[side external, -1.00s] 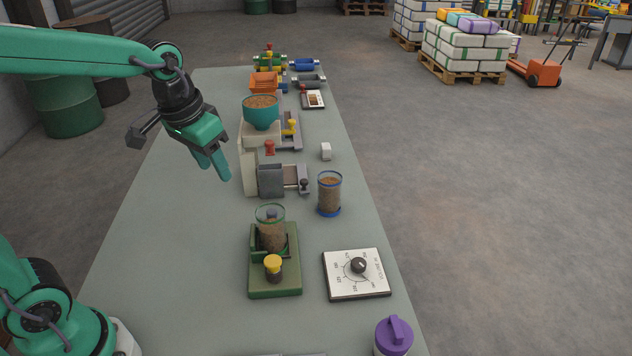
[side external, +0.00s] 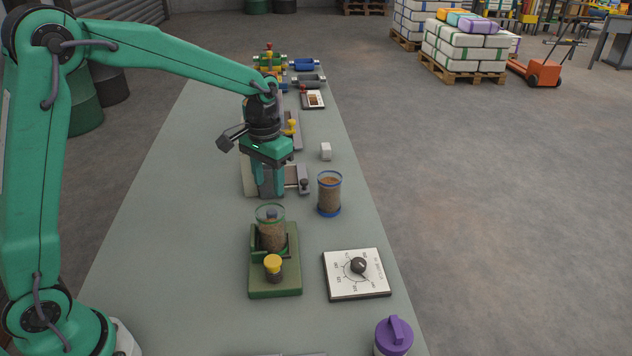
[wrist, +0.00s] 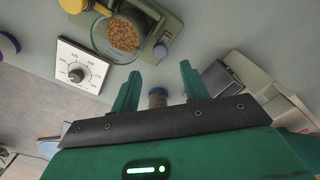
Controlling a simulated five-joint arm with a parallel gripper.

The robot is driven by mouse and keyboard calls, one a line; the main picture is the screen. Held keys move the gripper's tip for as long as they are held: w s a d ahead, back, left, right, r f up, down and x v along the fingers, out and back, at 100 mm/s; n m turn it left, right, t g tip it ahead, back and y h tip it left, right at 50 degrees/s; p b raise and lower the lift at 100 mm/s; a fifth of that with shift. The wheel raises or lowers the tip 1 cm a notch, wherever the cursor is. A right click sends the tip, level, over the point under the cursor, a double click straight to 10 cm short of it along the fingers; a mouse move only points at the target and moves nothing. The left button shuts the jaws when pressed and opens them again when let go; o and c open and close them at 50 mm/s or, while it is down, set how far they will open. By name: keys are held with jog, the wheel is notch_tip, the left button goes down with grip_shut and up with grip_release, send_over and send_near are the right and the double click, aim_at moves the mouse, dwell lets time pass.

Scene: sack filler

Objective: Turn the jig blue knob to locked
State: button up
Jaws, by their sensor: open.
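The green jig (side external: 287,286) stands on the bench with a yellow knob (side external: 273,268) at its near end and a clear jar of brown grain (side external: 271,238) in it. My gripper (side external: 268,194) is open, pointing down just beyond the jig in front of the grey block. In the wrist view its fingers (wrist: 158,82) are apart, short of the knob.
A blue-rimmed jar (side external: 329,195) stands right of the gripper. A white dial plate (side external: 345,287) lies right of the jig, and a purple-lidded container (side external: 393,336) is nearer. The bench's left side is clear.

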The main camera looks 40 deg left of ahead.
jog(key=shift+f, duration=0.15)
jog(key=shift+f, duration=3.8)
jog(key=shift+c, duration=0.5)
grip_shut()
